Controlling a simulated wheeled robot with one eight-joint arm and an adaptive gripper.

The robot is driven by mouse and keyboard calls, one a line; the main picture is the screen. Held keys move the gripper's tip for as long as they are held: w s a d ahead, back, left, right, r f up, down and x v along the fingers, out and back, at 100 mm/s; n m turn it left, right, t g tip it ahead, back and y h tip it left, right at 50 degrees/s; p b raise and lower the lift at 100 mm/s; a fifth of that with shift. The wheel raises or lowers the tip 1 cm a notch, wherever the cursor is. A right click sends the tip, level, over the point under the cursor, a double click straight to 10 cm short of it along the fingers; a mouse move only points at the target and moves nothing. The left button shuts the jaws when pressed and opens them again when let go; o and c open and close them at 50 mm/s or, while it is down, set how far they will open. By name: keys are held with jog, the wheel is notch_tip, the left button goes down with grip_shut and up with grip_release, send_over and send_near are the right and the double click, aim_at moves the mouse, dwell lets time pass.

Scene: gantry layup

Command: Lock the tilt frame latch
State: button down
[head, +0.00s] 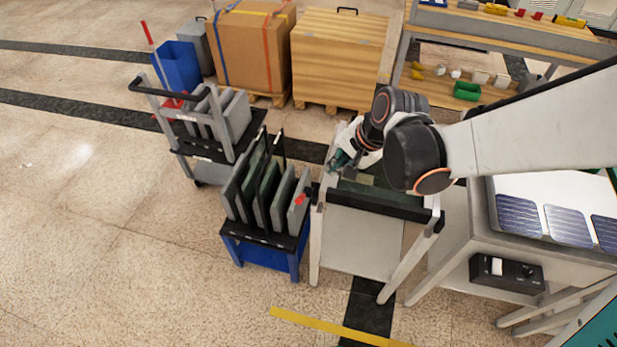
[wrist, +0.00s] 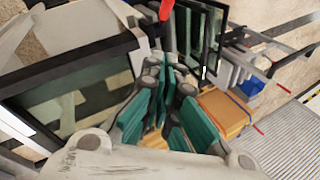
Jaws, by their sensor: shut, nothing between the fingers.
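The tilt frame (head: 365,207) stands at the middle right of the head view, a dark-edged frame on pale legs with a glassy panel in it. It also shows at the left of the wrist view (wrist: 75,62). A small red piece (head: 302,198), perhaps the latch handle, shows beside the frame's left post. A red piece also shows at the top of the wrist view (wrist: 166,10). My gripper (head: 338,160) is near the far left corner of the frame, shut and empty. Its teal fingers show in the wrist view (wrist: 168,108), apart from the red piece. Contact with the frame cannot be told.
A blue rack (head: 262,252) with several upright panels stands close to the frame's left. A cart (head: 205,150) stands behind it. A table (head: 465,225) with solar cells is close on the right. Floor at the left front is clear.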

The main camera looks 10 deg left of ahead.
jog(key=shift+s, duration=0.1)
jog(key=b, duration=0.5)
send_near(302, 197)
jog(key=w+f, duration=0.5)
jog(key=f, duration=0.1)
jog(key=shift+s+a+f, duration=0.2)
jog(key=shift+s+a, duration=0.25)
jog(key=shift+a, duration=0.2)
jog(key=shift+f, duration=0.1)
